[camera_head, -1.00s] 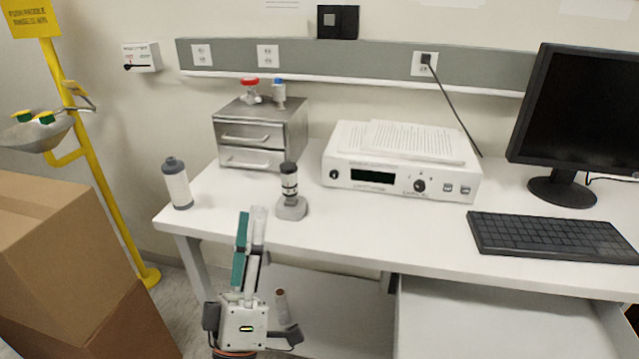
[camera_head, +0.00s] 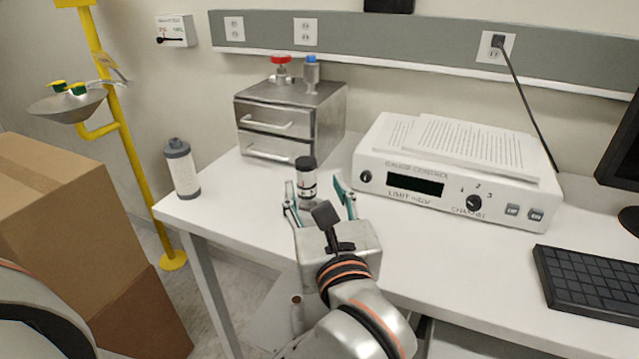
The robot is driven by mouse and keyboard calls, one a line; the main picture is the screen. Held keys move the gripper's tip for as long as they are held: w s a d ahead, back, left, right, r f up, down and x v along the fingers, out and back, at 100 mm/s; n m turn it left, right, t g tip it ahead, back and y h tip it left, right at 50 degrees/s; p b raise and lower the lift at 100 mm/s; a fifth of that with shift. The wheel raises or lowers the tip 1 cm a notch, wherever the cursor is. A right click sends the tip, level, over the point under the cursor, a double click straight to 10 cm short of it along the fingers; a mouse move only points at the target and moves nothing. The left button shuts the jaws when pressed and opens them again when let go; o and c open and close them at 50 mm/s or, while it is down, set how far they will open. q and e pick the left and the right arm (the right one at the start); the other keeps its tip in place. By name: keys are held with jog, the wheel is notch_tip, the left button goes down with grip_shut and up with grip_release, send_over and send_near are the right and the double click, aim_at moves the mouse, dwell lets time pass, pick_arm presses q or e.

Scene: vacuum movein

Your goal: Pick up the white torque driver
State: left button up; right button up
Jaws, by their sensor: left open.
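The white torque driver appears to be the upright white cylinder with black bands and a black top (camera_head: 306,182), standing on the white table near its front edge. Its lower end and grey base are mostly hidden behind my gripper. My left gripper (camera_head: 315,192) is open. Its two teal-padded fingers are spread, one on each side of the driver in this view, with the driver nearer the left finger. I cannot tell whether a finger touches it. My right gripper is not in view.
A white bottle with a grey cap (camera_head: 182,170) stands at the table's left corner. A metal drawer box (camera_head: 285,122) is behind the driver. A white gauge controller (camera_head: 455,172) is to the right, with a keyboard (camera_head: 590,285) beyond. Cardboard boxes (camera_head: 70,215) stand left of the table.

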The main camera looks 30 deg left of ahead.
aim_at(307, 173)
pick_arm(q)
jog(key=x, duration=0.7)
jog(key=shift+a+r, duration=0.2)
jog(key=shift+a, duration=0.05)
grip_shut()
